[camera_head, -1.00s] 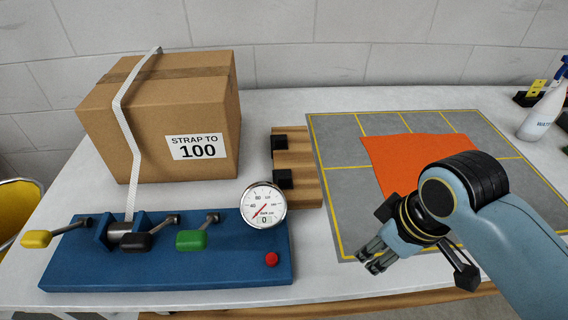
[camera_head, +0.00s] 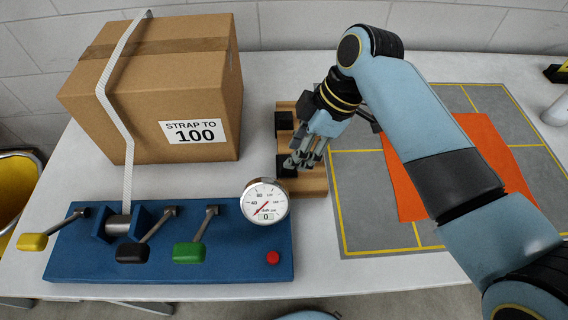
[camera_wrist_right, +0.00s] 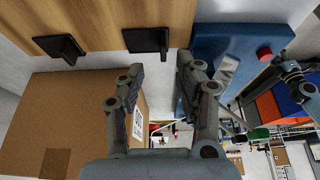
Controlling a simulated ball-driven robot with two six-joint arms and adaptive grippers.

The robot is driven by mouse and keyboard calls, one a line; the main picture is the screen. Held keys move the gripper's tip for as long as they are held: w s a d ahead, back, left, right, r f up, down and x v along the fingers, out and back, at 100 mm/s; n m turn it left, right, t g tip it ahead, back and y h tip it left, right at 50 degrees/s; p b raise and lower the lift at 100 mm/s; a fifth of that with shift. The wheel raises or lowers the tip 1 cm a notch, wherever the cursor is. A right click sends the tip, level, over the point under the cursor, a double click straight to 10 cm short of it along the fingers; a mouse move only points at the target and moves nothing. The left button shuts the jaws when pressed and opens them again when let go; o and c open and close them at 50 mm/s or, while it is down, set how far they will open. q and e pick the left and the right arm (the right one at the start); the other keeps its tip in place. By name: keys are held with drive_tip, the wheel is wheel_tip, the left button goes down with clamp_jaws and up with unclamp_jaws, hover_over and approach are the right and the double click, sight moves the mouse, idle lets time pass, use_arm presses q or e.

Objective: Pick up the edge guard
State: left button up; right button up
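Two black edge guards sit on a wooden block (camera_head: 313,185) between the box and the grey mat. The far guard (camera_head: 283,121) stands clear, and the near guard (camera_head: 285,166) is partly covered by my right gripper (camera_head: 305,160). In the right wrist view the block (camera_wrist_right: 100,18) is at the top, with one guard (camera_wrist_right: 147,40) just beyond the fingertips and the other guard (camera_wrist_right: 62,48) to its left. My right gripper (camera_wrist_right: 160,70) is open, its fingers apart with nothing between them. My left gripper is not in view.
A strapped cardboard box (camera_head: 150,105) stands left of the block. A blue tensioner base (camera_head: 85,262) with levers and a round gauge (camera_head: 265,202) is in front. A grey mat (camera_head: 362,225) with an orange sheet (camera_head: 408,195) lies to the right.

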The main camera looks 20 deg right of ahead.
sight(282, 172)
drive_tip(key=x, duration=0.5)
drive_tip(key=shift+s+a+p, duration=0.15)
drive_tip(key=shift+a+p, duration=0.1)
drive_tip(key=shift+p, duration=0.15)
drive_tip(key=shift+c, duration=0.8)
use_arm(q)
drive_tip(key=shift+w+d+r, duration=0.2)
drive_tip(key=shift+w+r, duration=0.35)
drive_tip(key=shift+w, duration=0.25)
use_arm(e)
clamp_jaws()
